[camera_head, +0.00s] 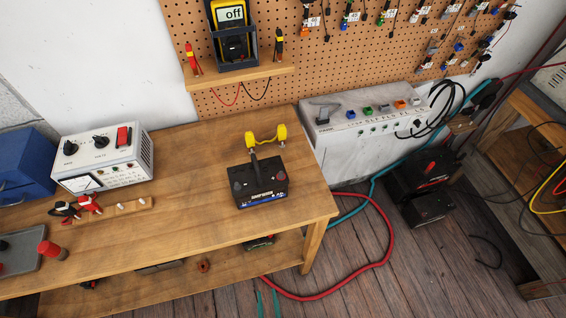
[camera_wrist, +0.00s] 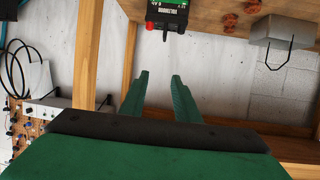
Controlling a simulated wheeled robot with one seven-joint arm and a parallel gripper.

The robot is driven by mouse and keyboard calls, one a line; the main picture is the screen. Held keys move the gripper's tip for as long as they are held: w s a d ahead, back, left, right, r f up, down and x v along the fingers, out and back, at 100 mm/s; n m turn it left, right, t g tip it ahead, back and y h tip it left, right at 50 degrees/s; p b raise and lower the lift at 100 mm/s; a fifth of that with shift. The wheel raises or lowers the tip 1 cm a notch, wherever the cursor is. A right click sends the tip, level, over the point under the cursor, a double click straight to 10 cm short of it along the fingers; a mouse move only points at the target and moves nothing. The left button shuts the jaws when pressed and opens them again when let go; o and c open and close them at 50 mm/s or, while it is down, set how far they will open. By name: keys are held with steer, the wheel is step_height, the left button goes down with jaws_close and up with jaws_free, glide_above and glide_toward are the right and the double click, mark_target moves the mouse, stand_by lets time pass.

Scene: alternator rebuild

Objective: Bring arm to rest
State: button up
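My gripper (camera_wrist: 160,76) shows in the wrist view as two green fingers. They stand apart with nothing between them, so it is open and empty. In the head view, two thin green tips (camera_head: 267,304) at the bottom edge look like its fingertips, beside the bench's front edge and over the floor. The rest of my arm is out of the head view.
The wooden bench (camera_head: 190,205) carries a black battery (camera_head: 260,183), a white power supply (camera_head: 103,158) and a blue box (camera_head: 22,165). A lower shelf (camera_head: 215,277) holds small parts. A red cable (camera_head: 350,278) lies on the floor to the right.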

steer(key=s+d+r+m+h, duration=0.1)
steer(key=s+d+r, duration=0.1)
steer(key=r, duration=1.2)
steer(key=s+d+r+m+t+h, duration=0.1)
steer(key=s+d+r, duration=0.2)
steer(key=r, duration=1.1)
steer(key=shift+t, duration=0.3)
steer(key=shift+s+d, duration=0.1)
